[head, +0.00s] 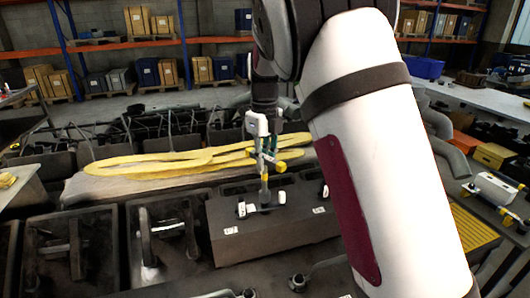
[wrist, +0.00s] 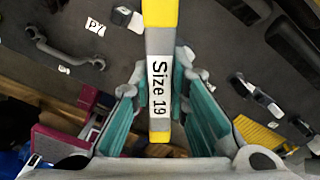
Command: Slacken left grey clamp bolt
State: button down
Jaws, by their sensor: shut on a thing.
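My gripper (head: 262,150) is shut on a grey tool with yellow ends and a white "Size 19" label. In the wrist view the tool (wrist: 159,85) runs between the teal finger pads (wrist: 160,100). In the head view its grey shaft (head: 265,188) points down onto the top of a dark block (head: 270,240), beside a small pale fitting (head: 250,208) near the block's left part. Another small pale fitting (head: 325,191) stands at the block's right. I cannot tell which is the left grey clamp bolt, nor whether the tool touches one; the tool's lower end is unclear.
A yellow sling (head: 150,163) lies behind the block. Open dark bays (head: 165,240) lie to its left. A grey, bent metal part (wrist: 60,48) shows at upper left in the wrist view. My white arm hides much of the right side. A blue bin (head: 425,67) stands far back.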

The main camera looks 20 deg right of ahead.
jog(key=shift+f, duration=0.1)
dwell(0.3)
jog(key=shift+f, duration=0.85)
jog(key=n, duration=0.9)
jog(key=shift+r+n+b, duration=0.1)
jog(key=shift+n+b, duration=0.25)
jog(key=shift+n, duration=0.05)
jog(key=n, duration=1.2)
jog(key=shift+b, duration=0.4)
jog(key=c, duration=2.1)
grip_release()
grip_shut()
